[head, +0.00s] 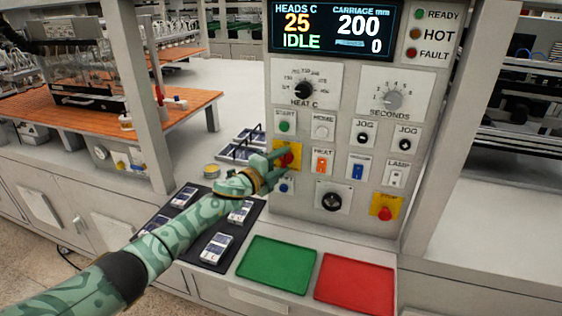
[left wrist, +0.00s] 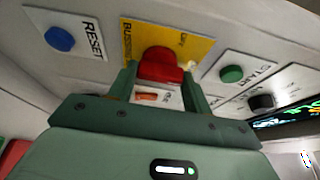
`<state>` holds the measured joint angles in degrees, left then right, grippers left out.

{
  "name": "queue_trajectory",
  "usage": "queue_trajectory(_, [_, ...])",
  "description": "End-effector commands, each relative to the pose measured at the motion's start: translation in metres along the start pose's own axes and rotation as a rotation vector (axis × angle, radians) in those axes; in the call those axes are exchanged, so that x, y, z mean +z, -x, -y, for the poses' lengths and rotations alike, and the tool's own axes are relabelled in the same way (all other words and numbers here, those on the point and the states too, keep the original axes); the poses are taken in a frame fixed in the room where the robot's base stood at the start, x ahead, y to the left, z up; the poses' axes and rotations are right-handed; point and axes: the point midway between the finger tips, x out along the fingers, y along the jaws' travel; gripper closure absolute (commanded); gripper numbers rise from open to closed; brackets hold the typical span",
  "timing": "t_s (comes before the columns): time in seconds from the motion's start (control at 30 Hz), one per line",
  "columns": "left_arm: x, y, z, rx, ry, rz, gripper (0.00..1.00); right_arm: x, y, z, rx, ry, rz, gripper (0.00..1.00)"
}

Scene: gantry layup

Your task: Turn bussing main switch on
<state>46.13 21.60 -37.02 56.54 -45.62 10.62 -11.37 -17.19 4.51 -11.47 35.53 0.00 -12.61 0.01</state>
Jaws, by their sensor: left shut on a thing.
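The bussing main switch is a red knob (head: 289,159) on a yellow plate (head: 295,148) at the left side of the control panel. In the left wrist view the red knob (left wrist: 158,65) stands on the yellow plate (left wrist: 195,48), which is lettered BUSSING. My left gripper (head: 279,165) reaches the panel from the left and is shut on the red knob. In the left wrist view its two fingers (left wrist: 160,88) stand on either side of the knob. The fingers partly hide the plate, and the knob's exact turn is hard to read. My right gripper is not in view.
Close by are the green START button (head: 285,127), the blue RESET button (left wrist: 61,39) and the orange HEAT switch (head: 322,161). A red knob on yellow (head: 384,213) sits lower right. The display (head: 333,30) reads IDLE. Green (head: 277,265) and red (head: 355,284) trays lie below.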

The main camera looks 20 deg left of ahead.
Motion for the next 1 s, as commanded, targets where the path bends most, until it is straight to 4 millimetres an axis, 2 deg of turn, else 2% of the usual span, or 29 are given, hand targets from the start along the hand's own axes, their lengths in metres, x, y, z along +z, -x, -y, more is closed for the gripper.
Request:
queue_trajectory(0.2, [-0.001, 0.000, -0.003, 0.005, -0.003, -0.001, 0.74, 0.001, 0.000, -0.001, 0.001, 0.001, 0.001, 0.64])
queue_trajectory(0.23, [-0.001, 0.000, -0.003, 0.005, -0.003, -0.001, 0.45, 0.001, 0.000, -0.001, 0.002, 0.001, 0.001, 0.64])
queue_trajectory(0.3, [-0.001, 0.000, -0.003, 0.004, -0.003, -0.001, 0.29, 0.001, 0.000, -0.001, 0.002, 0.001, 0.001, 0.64])
queue_trajectory(0.67, [0.000, 0.005, 0.000, 0.001, -0.002, -0.001, 0.29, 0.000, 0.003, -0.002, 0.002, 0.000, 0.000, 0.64])
queue_trajectory(0.77, [0.000, 0.020, 0.001, 0.002, -0.003, -0.001, 0.29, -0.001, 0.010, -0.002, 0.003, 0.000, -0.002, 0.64])
queue_trajectory(1.0, [0.000, 0.084, 0.000, 0.005, -0.003, -0.001, 0.29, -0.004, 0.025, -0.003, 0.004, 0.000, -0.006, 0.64])
